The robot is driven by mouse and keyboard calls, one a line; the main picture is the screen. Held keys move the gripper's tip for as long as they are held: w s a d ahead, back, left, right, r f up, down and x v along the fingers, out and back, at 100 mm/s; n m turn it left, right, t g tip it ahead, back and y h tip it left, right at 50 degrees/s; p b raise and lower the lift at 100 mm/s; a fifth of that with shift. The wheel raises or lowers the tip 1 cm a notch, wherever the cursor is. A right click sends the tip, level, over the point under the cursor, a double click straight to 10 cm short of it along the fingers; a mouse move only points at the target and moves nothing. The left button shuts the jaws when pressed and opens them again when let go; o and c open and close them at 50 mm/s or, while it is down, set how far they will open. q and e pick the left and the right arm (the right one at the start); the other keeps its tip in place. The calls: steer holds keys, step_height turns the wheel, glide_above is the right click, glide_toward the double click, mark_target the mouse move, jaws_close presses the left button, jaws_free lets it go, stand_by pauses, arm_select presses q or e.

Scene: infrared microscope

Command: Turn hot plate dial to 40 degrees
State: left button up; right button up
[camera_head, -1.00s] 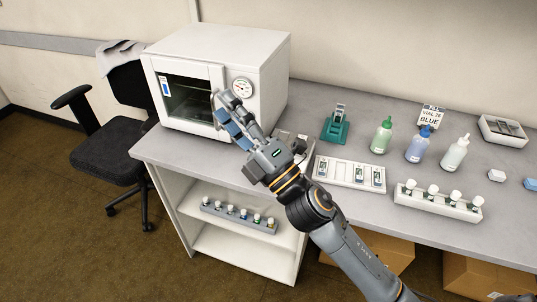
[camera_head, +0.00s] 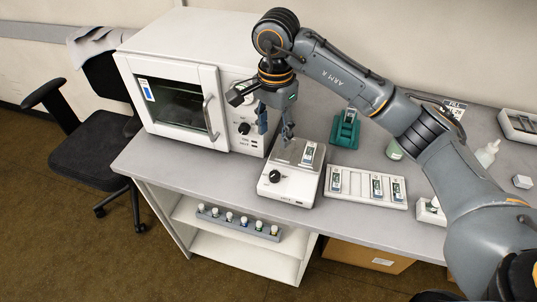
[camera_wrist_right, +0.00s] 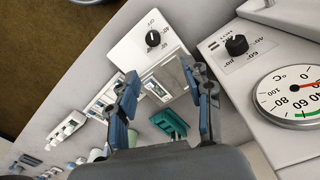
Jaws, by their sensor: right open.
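The hot plate (camera_head: 290,186) is a small white box with a grey top, at the front of the bench just right of the oven. Its black dial (camera_head: 275,176) is on the front panel; the dial also shows in the right wrist view (camera_wrist_right: 153,38), with small markings around it that are too small to read surely. A slide (camera_head: 309,153) lies on the plate's top. My right gripper (camera_head: 275,131) is open and empty, pointing down above and behind the hot plate, apart from the dial. My left gripper is out of view.
The white oven (camera_head: 222,50), its door closed, stands close left, with its own black knob (camera_wrist_right: 237,45) and temperature gauge (camera_wrist_right: 290,95). A slide tray (camera_head: 355,200) lies right of the hot plate. A green stand (camera_head: 345,130) is behind.

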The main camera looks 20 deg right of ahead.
steer(key=p, duration=0.2)
glide_above(275, 174)
steer(key=f, duration=0.6)
steer(key=shift+s+f, duration=0.1)
steer(key=shift+s, duration=0.15)
steer(key=f+p, duration=0.1)
steer(key=f, duration=0.1)
steer(key=f+p, duration=0.1)
steer(key=f, duration=0.2)
steer(key=shift+w+f, duration=0.2)
steer(key=shift+f, duration=0.7)
steer(key=c, duration=1)
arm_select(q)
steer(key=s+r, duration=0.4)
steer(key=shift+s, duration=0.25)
arm_select(e)
jaws_close()
